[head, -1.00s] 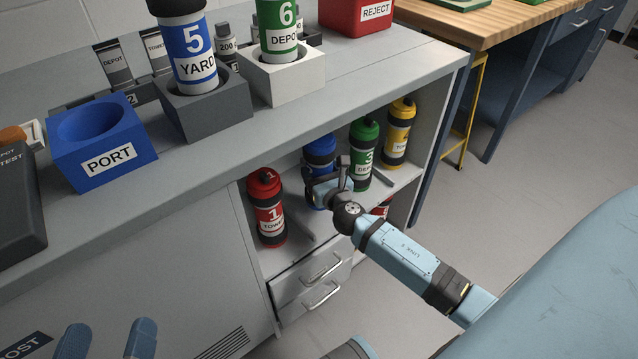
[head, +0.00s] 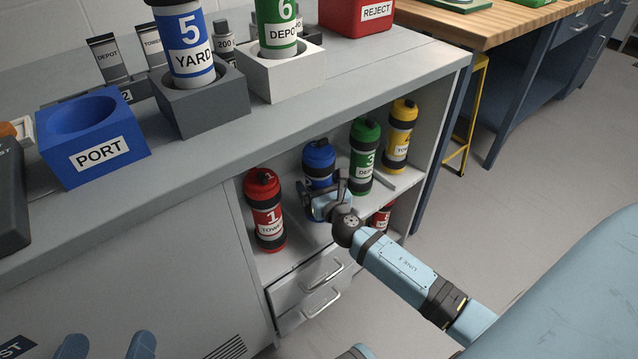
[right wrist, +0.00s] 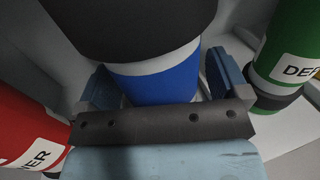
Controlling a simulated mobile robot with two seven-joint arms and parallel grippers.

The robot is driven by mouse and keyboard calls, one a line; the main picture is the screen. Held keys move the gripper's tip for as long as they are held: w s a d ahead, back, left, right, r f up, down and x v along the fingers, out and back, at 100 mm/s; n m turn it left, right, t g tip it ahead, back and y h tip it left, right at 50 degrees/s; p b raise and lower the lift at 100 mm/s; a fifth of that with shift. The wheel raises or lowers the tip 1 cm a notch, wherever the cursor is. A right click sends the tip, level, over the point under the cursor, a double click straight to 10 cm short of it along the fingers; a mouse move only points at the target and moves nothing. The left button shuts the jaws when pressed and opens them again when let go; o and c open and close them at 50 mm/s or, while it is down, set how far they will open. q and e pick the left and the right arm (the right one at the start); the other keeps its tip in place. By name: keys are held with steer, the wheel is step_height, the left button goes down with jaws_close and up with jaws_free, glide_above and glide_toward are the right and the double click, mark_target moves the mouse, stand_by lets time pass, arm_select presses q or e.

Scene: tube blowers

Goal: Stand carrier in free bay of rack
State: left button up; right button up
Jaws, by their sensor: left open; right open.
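A blue carrier (head: 319,160) stands in the rack (head: 408,178) under the counter, between the red carrier 1 (head: 265,208) and the green carrier 3 (head: 364,155). A yellow carrier (head: 400,130) stands at the right end. My right gripper (head: 322,192) is open in front of the blue carrier and hides its lower part. In the right wrist view, the open fingers (right wrist: 163,82) stand on either side of the blue carrier (right wrist: 158,82); whether they touch it I cannot tell. My left gripper (head: 105,346) is open at the bottom left edge, empty and partly cut off.
On the counter stand a blue PORT holder (head: 95,145), a grey holder (head: 205,105) with blue carrier 5 (head: 192,45), a white holder (head: 285,75) with green carrier 6 (head: 278,25), and a red REJECT bin (head: 357,18). Another red object (head: 381,217) sits lower in the rack.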

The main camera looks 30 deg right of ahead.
steer(key=shift+r, duration=0.25)
steer(key=s+a+p, duration=0.1)
steer(key=s+a, duration=0.1)
steer(key=s, duration=0.9)
steer(key=shift+s, duration=0.4)
steer(key=shift+a+f, duration=0.1)
